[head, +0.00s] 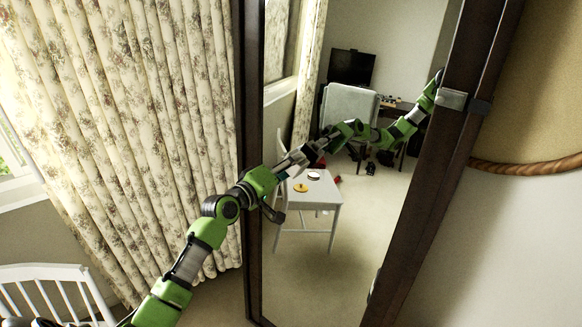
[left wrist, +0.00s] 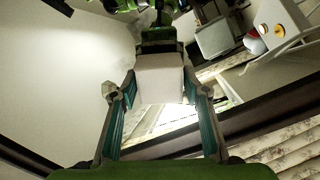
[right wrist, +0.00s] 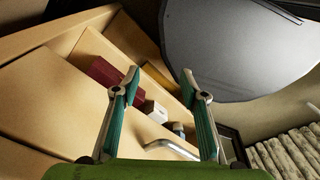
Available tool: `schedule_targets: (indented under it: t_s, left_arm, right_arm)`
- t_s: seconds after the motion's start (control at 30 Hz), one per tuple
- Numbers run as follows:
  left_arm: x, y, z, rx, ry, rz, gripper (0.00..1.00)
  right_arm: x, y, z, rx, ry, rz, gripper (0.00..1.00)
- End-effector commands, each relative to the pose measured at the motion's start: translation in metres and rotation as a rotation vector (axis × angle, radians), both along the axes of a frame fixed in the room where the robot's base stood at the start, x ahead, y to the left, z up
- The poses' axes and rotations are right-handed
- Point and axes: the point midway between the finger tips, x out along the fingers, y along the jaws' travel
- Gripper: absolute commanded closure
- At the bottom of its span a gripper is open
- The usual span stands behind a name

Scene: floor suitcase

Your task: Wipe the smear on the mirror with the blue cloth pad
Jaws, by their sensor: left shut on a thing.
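The tall dark-framed mirror (head: 300,285) stands in the middle of the head view. My left gripper (head: 285,163) is in front of its left part, with its reflection just beyond. In the left wrist view my left gripper (left wrist: 158,88) is shut on a pale block-like pad (left wrist: 160,75); no blue shows on it. The pad is at or very near the glass; I cannot tell whether it touches. I cannot make out a smear; the arm and pad may hide it. My right gripper (right wrist: 160,85) is open and empty, outside the head view.
A floral curtain (head: 130,130) hangs left of the mirror. A white slatted chair (head: 45,285) is at lower left. The small table, monitor and room in the glass are reflections. In the right wrist view, tan panels (right wrist: 60,100) and a dark red block (right wrist: 105,75) lie beyond the fingers.

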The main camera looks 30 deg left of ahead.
Motion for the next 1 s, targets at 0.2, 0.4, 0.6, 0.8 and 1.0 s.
schedule_targets:
  t_s: [0.2, 0.4, 0.6, 0.8, 1.0]
  left_arm:
    - [0.003, -0.001, 0.0, 0.0, -0.001, 0.0, 0.75]
    - [0.008, -0.001, -0.001, 0.0, 0.0, 0.001, 0.75]
    - [0.012, -0.002, -0.001, 0.0, -0.001, 0.0, 0.75]
    - [0.015, -0.003, -0.002, 0.0, -0.001, 0.0, 0.75]
    - [0.019, -0.003, -0.002, 0.0, -0.001, 0.0, 0.75]
  right_arm:
    - [0.0, 0.0, -0.001, 0.0, 0.0, 0.0, 0.6]
    - [0.001, 0.0, -0.003, 0.0, -0.001, 0.0, 0.6]
    - [0.001, 0.0, -0.004, 0.0, -0.001, 0.0, 0.6]
    - [0.001, 0.0, -0.005, 0.0, -0.001, 0.0, 0.6]
    - [0.001, 0.0, -0.007, 0.0, -0.001, 0.0, 0.6]
